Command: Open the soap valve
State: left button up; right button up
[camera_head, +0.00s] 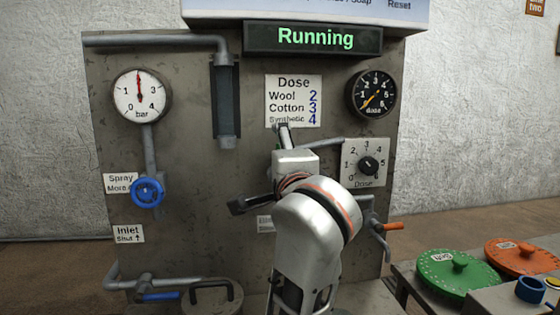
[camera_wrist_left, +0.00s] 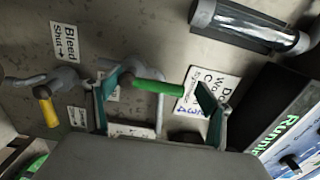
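A green lever handle (camera_wrist_left: 158,87) on a grey pipe valve shows in the left wrist view. Its label is mostly covered, so I cannot read whether it is the soap valve. My left gripper (camera_wrist_left: 160,104) is open, with one finger on each side of the green handle. I cannot tell whether either finger touches it. In the head view my left gripper (camera_head: 264,170) is in front of the panel below the dose card, and the arm hides the green handle. My right gripper is not in view.
A yellow-orange lever (camera_wrist_left: 47,108) is near the "Bleed" label (camera_wrist_left: 65,42). An orange lever (camera_head: 393,226) is right of my arm. The panel (camera_head: 190,190) also carries a blue spray wheel (camera_head: 147,192), a dose knob (camera_head: 369,166) and a "Running" display (camera_head: 314,38).

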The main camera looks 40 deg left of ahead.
pick_arm(q)
jog(key=shift+f, duration=0.15)
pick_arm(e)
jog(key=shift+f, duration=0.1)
pick_arm(q)
jog(key=shift+s+d, duration=0.2)
jog(key=shift+d, duration=0.05)
jog(key=v, duration=0.7)
jog(key=shift+a, duration=0.1)
